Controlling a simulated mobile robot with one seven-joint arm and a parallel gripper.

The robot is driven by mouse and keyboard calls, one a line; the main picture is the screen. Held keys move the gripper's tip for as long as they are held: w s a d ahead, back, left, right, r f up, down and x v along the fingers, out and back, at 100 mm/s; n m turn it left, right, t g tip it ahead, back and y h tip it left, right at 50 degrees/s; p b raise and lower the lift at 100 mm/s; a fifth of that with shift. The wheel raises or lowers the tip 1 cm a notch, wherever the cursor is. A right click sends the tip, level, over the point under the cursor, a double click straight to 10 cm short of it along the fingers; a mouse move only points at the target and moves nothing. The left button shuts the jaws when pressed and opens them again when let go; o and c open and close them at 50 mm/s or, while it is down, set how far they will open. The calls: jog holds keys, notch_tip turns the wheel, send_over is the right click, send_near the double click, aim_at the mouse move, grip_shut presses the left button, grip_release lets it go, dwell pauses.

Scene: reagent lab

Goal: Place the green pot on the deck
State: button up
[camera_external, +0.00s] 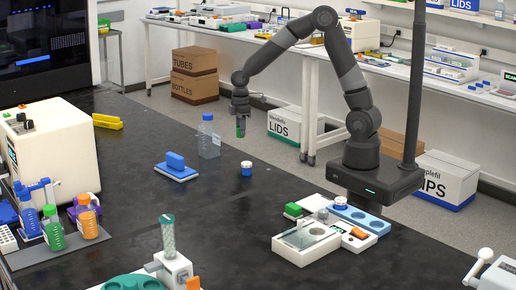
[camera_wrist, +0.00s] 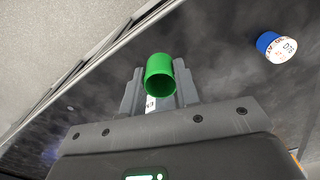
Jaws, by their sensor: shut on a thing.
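The green pot (camera_external: 241,128) hangs from my gripper (camera_external: 241,112) above the dark bench, near its far edge by the aisle. In the wrist view the green pot (camera_wrist: 160,75) sits between the fingers of my gripper (camera_wrist: 160,88), its open mouth showing. My gripper is shut on it, and the pot is clear of the bench top. I cannot tell for sure which thing is the deck. A white-and-grey unit (camera_external: 285,245) and a blue plate with round wells (camera_external: 372,222) stand at the front right, near my base.
A blue pot with a white lid (camera_external: 246,170) stands on the bench near my gripper; it also shows in the wrist view (camera_wrist: 268,44). A clear bottle (camera_external: 208,140) and a blue-handled block (camera_external: 176,168) are left of it. The bench middle is clear.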

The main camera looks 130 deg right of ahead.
jog(key=w+f, duration=0.1)
jog(key=w, duration=0.1)
jog(key=w+a+f, duration=0.1)
jog(key=w, duration=0.1)
jog(key=w+a+f, duration=0.1)
jog(key=w+f, duration=0.1)
jog(key=shift+f, duration=1.75)
jog(key=shift+f, duration=0.15)
jog(key=o, duration=1)
jog(key=shift+c, duration=0.2)
